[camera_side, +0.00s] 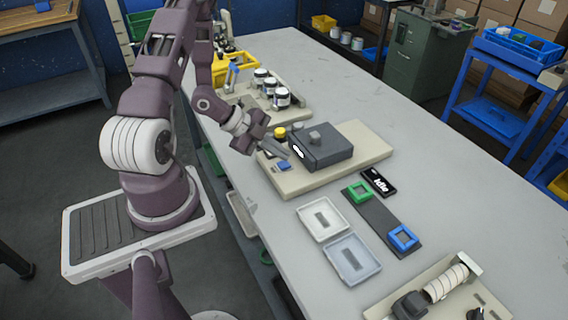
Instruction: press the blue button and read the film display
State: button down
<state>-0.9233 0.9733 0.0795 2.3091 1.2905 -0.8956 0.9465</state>
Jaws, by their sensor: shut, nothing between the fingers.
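A dark grey machine box (322,146) sits on a beige base plate (368,150) at mid-table. A small lit white panel (298,151) is on its front left corner. A small blue block, which may be the blue button (284,166), is on the plate's front left part. A black display (379,182) reading "Idle" lies to the right of the plate. A blue square frame (402,237) is on a dark strip nearer the camera. My gripper (284,153) is shut and empty, just above and beside the small blue block; contact cannot be told.
A green square frame (358,192) is on the dark strip (380,217). Two shallow trays, one white (309,232) and one grey-blue (342,273), lie in front. A roll (446,282) is on another plate at lower right. Several jars (281,97) stand behind my gripper. The far table is clear.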

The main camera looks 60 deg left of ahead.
aim_at(280, 163)
jog(key=shift+f, duration=0.4)
jog(key=shift+f, duration=0.45)
dwell(0.5)
jog(key=shift+r, duration=0.85)
jog(key=shift+r, duration=2.55)
